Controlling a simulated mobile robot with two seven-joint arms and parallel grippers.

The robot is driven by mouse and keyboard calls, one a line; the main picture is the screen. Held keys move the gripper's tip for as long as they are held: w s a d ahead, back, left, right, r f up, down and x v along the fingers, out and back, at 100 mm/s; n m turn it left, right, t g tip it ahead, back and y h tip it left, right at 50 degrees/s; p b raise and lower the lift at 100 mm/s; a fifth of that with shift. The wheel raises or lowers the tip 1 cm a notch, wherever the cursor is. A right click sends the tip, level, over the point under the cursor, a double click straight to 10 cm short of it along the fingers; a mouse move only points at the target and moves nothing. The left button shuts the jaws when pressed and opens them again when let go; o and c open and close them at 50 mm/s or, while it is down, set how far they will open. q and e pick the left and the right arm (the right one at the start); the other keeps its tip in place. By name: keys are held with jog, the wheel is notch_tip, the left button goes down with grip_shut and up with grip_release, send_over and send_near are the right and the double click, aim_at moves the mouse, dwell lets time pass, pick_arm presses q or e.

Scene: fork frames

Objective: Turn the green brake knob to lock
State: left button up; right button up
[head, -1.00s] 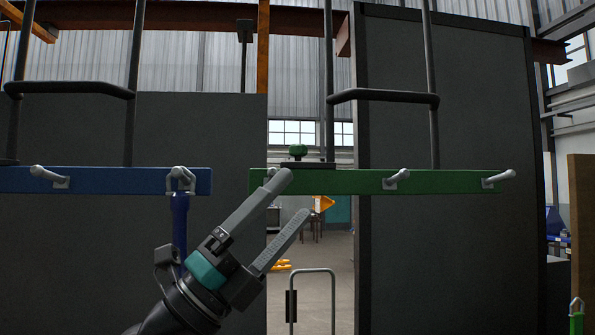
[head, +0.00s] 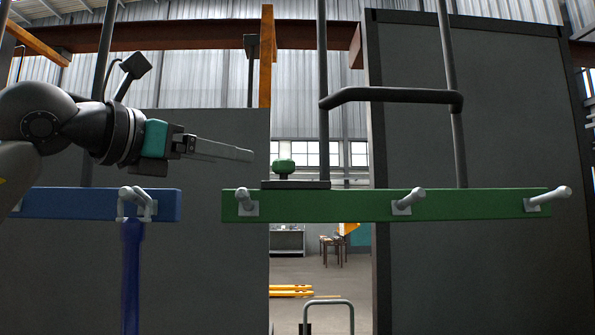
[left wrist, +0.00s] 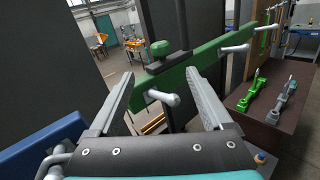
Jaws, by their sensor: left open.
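The green brake knob (head: 283,167) sits on a dark base plate (head: 296,185) on top of the green bar (head: 365,206), near its left end. My left gripper (head: 250,155) is in the head view, level and pointing right, with its fingertips a short way left of the knob and slightly above it. A gap shows between them. In the left wrist view the fingers are spread wide, and the knob (left wrist: 160,48) appears beyond them, between the two fingertips. Nothing is in the jaws. My right gripper is not in view.
Grey pegs (head: 408,201) stick out from the green bar. A blue bar (head: 90,204) with a hanging blue object (head: 131,270) is at left. A black tube handle (head: 390,95) stands above the green bar.

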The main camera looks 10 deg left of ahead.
pick_arm(q)
jog(key=p, duration=0.1)
send_near(276, 164)
jog(key=shift+x, duration=1.1)
jog(key=p+x, duration=0.2)
jog(key=x, duration=0.6)
jog(key=shift+w+d+f, duration=0.1)
jog(key=shift+w+d, duration=0.15)
jog(key=shift+w, duration=0.5)
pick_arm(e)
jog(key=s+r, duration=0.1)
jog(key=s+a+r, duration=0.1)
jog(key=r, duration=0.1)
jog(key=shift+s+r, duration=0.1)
pick_arm(q)
grip_shut()
